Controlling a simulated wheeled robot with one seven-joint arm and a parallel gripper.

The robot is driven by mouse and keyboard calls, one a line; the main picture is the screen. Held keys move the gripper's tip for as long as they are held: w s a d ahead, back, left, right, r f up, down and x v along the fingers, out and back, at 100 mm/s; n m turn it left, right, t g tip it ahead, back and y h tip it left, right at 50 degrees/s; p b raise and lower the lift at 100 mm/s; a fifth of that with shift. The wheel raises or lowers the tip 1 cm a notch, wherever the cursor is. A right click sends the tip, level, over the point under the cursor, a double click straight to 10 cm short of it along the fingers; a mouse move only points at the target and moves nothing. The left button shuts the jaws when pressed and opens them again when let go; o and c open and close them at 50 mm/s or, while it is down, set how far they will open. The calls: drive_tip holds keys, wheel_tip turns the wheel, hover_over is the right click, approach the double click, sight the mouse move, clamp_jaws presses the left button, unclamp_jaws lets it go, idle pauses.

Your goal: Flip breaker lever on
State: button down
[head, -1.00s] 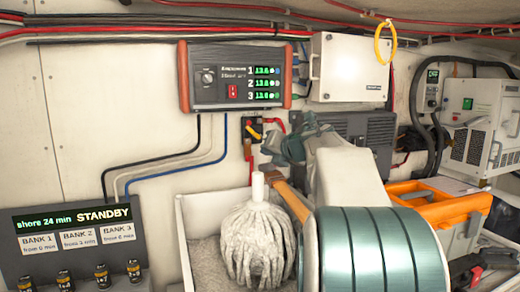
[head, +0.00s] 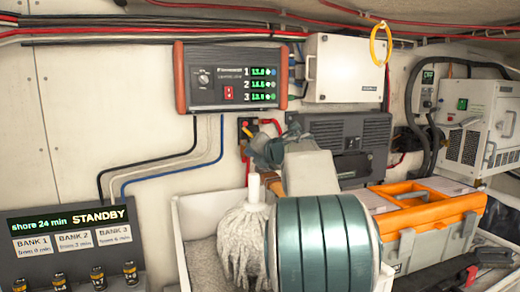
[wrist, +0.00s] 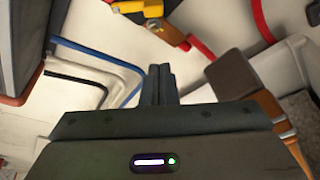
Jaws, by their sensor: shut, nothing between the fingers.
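The breaker (head: 247,121) is a small dark box with red on the wall below the charger panel, with a yellow lever (head: 246,131) on it. In the wrist view the yellow lever (wrist: 150,8) is at the top edge, partly cut off. Its exact angle is hard to tell. My gripper (head: 252,146) is just below and to the right of the breaker in the head view, fingers pointing towards the wall. In the wrist view my gripper's fingertips (wrist: 160,69) are together and empty, below the lever in the picture and apart from it.
The charger panel (head: 265,108) hangs above, with cables down the left. A white bin (head: 187,245) holding a mop (head: 243,235) stands below my arm. An orange-lidded toolbox (head: 430,205) is at right, a standby display box (head: 45,255) at lower left.

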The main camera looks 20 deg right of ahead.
sight(249, 134)
drive_tip(key=w+p, duration=0.1)
drive_tip(key=w+d+r, duration=0.1)
drive_tip(key=w+d+r+p, duration=0.1)
drive_tip(key=shift+w+p, duration=0.3)
drive_tip(key=shift+d, duration=0.25)
idle(0.3)
drive_tip(key=shift+a+n, duration=0.1)
drive_tip(key=shift+n, duration=0.2)
